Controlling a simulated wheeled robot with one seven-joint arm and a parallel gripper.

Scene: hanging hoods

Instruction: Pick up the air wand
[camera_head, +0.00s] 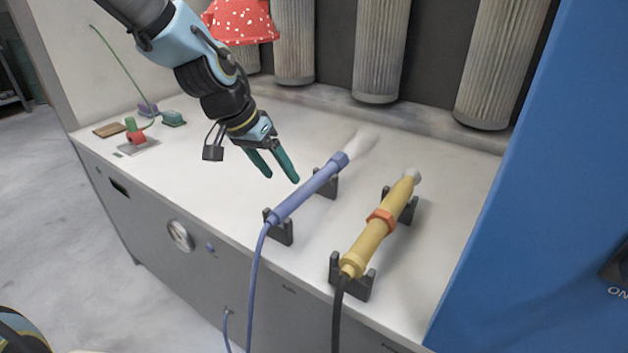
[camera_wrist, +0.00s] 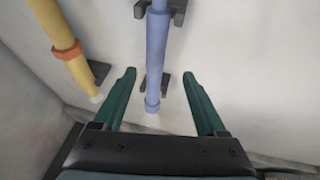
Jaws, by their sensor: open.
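A blue wand (camera_head: 308,190) with a blue hose lies across two dark cradles on the white bench, a pale plume at its far tip. A yellow wand (camera_head: 367,246) with an orange collar and a dark hose rests on two more cradles to its right. The frames do not label either as the air wand. My gripper (camera_head: 282,179) is open and empty, just left of the blue wand in the head view. In the wrist view, the blue wand (camera_wrist: 156,50) runs between my gripper's (camera_wrist: 158,73) spread green fingers, apart from both. The yellow wand (camera_wrist: 62,44) is off to the left.
Several pleated filter cylinders (camera_head: 380,50) hang along the back, one under a red spotted cover (camera_head: 240,22). Small red and green items (camera_head: 137,135) sit at the bench's left end. A blue panel (camera_head: 530,190) bounds the right. The bench between is mostly clear.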

